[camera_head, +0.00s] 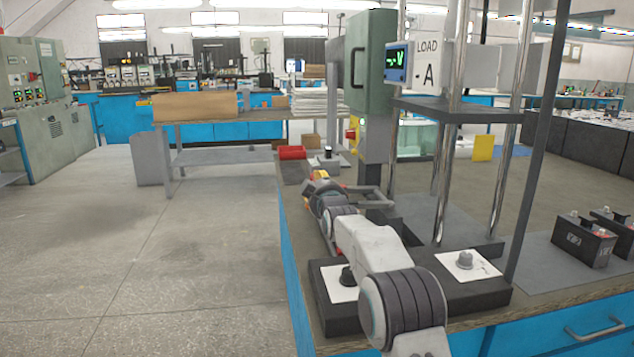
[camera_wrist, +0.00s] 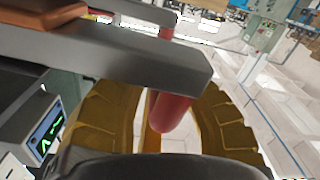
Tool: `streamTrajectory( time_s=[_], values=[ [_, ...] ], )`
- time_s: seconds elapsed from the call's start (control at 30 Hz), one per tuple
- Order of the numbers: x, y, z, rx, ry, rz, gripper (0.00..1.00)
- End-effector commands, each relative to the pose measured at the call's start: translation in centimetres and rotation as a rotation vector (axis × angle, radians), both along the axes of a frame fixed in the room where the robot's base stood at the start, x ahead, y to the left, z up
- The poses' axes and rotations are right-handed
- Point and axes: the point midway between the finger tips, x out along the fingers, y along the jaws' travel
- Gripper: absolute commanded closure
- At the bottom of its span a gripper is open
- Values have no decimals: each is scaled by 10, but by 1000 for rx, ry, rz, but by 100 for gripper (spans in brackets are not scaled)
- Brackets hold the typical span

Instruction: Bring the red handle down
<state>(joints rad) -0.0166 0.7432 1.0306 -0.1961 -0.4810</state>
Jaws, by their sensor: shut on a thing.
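The red handle (camera_wrist: 172,112) shows in the wrist view as a rounded red rod, between the two yellow fingers of my gripper (camera_wrist: 165,128). The fingers are shut on it. A thick grey bar (camera_wrist: 120,62) crosses in front of the handle and hides its middle. In the head view my gripper (camera_head: 321,176) is at the far end of my arm, low over the bench and near the foot of the green cabinet. The handle cannot be made out clearly there.
The LOAD A meter (camera_head: 398,63) hangs beside the green cabinet (camera_head: 370,75). Chrome posts and a dark shelf (camera_head: 460,110) stand to the right of my arm. Black batteries (camera_head: 584,241) sit at the right. A red tray (camera_head: 292,153) lies beyond my gripper. Floor at left is clear.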

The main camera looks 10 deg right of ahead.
Motion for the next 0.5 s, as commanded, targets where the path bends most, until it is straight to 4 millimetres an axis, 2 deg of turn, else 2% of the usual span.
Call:
streamTrajectory(
  time_s=[0.03,0.1,0.5],
  values=[
    [0,-2,-9,2,4,-2,100],
    [0,-2,-12,3,5,-3,100],
    [0,-4,-19,5,8,-4,100]
  ],
)
